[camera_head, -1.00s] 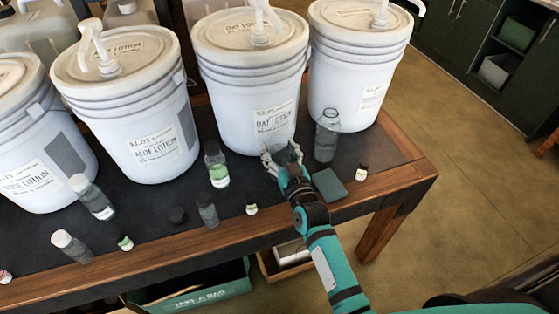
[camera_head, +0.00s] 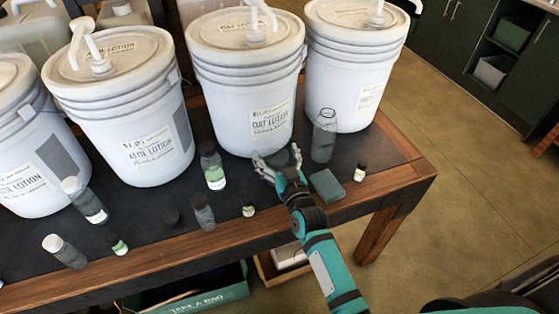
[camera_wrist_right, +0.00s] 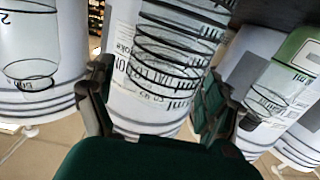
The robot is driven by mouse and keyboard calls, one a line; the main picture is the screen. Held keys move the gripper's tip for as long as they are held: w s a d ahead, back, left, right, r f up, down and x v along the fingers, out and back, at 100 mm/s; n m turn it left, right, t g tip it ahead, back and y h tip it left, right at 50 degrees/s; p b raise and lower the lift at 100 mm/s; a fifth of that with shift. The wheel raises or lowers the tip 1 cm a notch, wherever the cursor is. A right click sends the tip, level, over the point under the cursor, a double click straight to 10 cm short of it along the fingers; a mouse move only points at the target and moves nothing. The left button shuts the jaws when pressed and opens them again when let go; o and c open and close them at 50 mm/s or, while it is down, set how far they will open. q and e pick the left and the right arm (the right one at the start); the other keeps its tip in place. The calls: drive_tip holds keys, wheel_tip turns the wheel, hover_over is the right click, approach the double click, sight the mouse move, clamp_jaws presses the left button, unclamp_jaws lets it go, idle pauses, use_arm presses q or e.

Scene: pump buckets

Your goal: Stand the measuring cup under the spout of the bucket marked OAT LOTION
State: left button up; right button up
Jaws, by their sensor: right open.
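The white bucket marked OAT LOTION (camera_head: 232,92) stands on the table, with its white pump spout (camera_head: 262,15) on the lid. The measuring cup (camera_head: 278,157) shows only as a small dark shape at the bucket's foot, mostly hidden by my gripper. In the right wrist view the clear measuring cup (camera_wrist_right: 175,60) with dark rings and scale marks shows between and beyond the fingers. My right gripper (camera_head: 278,162) is open around the cup; contact cannot be told. Whether the cup is exactly below the spout is unclear. My left gripper is not in view.
A green-labelled bottle (camera_head: 213,168) is to the left. The ALOE LOTION bucket (camera_head: 115,125) and another bucket (camera_head: 345,85) flank the oat one. Several small bottles line the front edge.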

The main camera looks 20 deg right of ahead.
drive_tip(key=s, duration=1.2)
drive_tip(key=shift+d+b, duration=0.15)
drive_tip(key=shift+b, duration=0.25)
